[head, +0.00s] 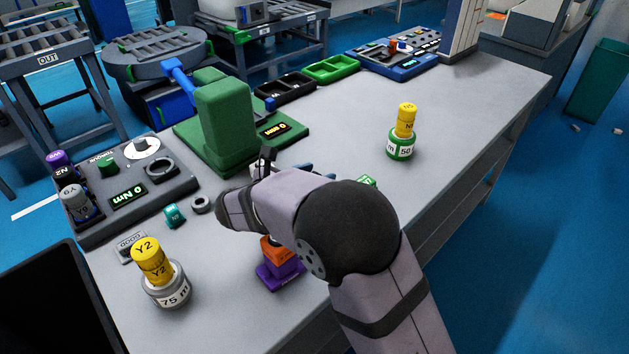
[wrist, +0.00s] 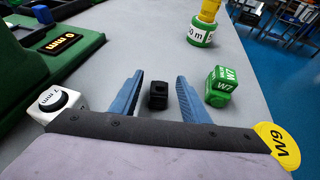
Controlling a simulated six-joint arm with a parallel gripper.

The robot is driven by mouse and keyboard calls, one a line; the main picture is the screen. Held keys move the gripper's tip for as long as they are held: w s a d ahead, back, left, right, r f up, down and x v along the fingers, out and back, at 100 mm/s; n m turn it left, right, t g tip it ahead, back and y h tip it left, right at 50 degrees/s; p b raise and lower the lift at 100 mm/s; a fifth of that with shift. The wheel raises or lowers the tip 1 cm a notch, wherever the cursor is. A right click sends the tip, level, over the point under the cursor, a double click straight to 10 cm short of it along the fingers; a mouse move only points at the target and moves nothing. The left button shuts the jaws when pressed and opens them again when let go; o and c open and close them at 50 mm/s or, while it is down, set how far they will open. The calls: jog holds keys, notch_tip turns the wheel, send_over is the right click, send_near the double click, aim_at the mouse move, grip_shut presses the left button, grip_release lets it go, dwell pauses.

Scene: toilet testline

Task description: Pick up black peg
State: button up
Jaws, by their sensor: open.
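The black peg (wrist: 158,97) is a small dark block on the grey table in the wrist view. It lies between the two blue fingers of my gripper (wrist: 159,76), with a visible gap on each side. My gripper is open and empty. In the head view my arm covers most of the gripper, and I cannot make out the peg there.
A white block with a black top (wrist: 62,103) is at left, and a yellow W9 piece (wrist: 282,143) at lower right. A green press (head: 225,125) stands behind. The right of the table is mostly clear.

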aim_at(318, 174)
jog(key=shift+x, duration=1.8)
grip_shut()
